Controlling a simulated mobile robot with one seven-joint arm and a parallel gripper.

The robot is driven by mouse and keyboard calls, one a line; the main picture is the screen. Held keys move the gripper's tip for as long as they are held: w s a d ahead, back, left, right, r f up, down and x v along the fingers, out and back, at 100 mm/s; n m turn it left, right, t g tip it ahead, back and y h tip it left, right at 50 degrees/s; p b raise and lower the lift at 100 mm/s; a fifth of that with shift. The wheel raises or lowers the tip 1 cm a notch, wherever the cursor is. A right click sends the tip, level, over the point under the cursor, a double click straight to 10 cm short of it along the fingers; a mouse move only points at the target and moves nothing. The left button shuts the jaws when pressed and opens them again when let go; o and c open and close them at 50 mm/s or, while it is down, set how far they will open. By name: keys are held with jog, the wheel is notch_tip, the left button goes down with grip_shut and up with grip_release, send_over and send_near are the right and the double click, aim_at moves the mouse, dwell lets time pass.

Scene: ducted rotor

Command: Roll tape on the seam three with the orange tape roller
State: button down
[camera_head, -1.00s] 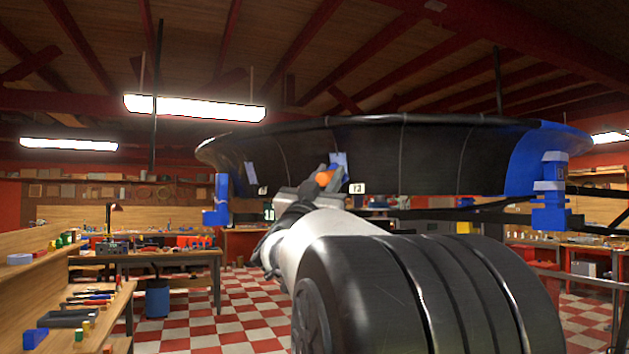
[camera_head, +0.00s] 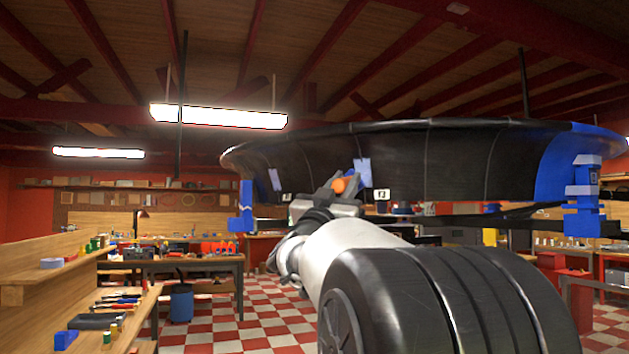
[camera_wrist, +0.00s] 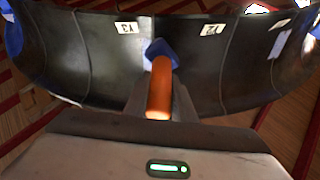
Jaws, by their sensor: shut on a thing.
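The black duct ring (camera_head: 450,160) has thin seams and spans the upper right of the head view; its wall fills the upper wrist view (camera_wrist: 90,60). My gripper (camera_wrist: 158,105) is shut on the orange tape roller (camera_wrist: 158,90), which also shows in the head view (camera_head: 338,185). The roller's blue head (camera_wrist: 160,52) is at the wall; I cannot tell whether it touches. A pale blue tape strip (camera_head: 362,172) lies by the Y3 label (camera_wrist: 128,28), partly behind the blue head in the wrist view.
Blue clamps (camera_head: 583,195) support the ring at the right and left (camera_head: 246,207). A wooden bench (camera_head: 60,272) with tools stands at the left, and a worktable (camera_head: 180,262) stands behind.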

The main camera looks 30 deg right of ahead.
aim_at(337, 181)
jog(key=shift+a, duration=0.1)
jog(key=shift+s+a+f+b, duration=0.15)
jog(key=shift+s+a+b, duration=0.3)
jog(key=shift+a, duration=0.2)
jog(key=shift+s+a+f+b, duration=0.15)
jog(key=shift+s+a+b, duration=0.25)
jog(key=shift+a, duration=0.2)
jog(key=shift+s+a+f+b, duration=0.1)
jog(key=shift+s+a+b, duration=0.15)
jog(key=shift+s+a, duration=0.3)
jog(key=shift+s+a+b, duration=0.25)
jog(key=shift+s+a, duration=0.05)
jog(key=shift+a, duration=0.3)
jog(key=shift+a, duration=0.1)
jog(key=shift+s+a+f+b, duration=0.15)
jog(key=shift+s+a+b, duration=0.1)
jog(key=shift+s+a, duration=0.25)
jog(key=shift+s+a+f+b, duration=0.1)
jog(key=shift+s+a+b, duration=0.2)
jog(key=shift+a, duration=0.35)
jog(key=shift+d, duration=0.1)
